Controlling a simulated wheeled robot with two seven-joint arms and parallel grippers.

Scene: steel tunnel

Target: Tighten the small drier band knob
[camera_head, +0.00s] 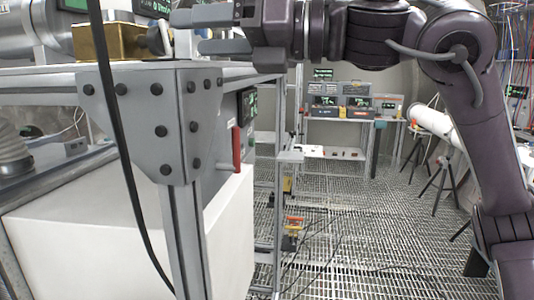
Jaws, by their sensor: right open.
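My right gripper (188,32) reaches in from the right at the top, above the near corner of a steel-framed bench (60,70). Its two grey fingers point left and stand apart, with nothing seen between them. A small dark knob-like part (155,40) sits just left of the fingertips, beside a brass-coloured block (108,41). I cannot tell for sure that it is the drier band knob, or whether a finger touches it. My left gripper is not in view.
A black cable (123,160) hangs in front of the bench's bolted corner plate (172,125). A red handle (236,148) is on the frame. A far bench (340,119) holds instruments. A white tube (431,121) stands on tripods at right.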

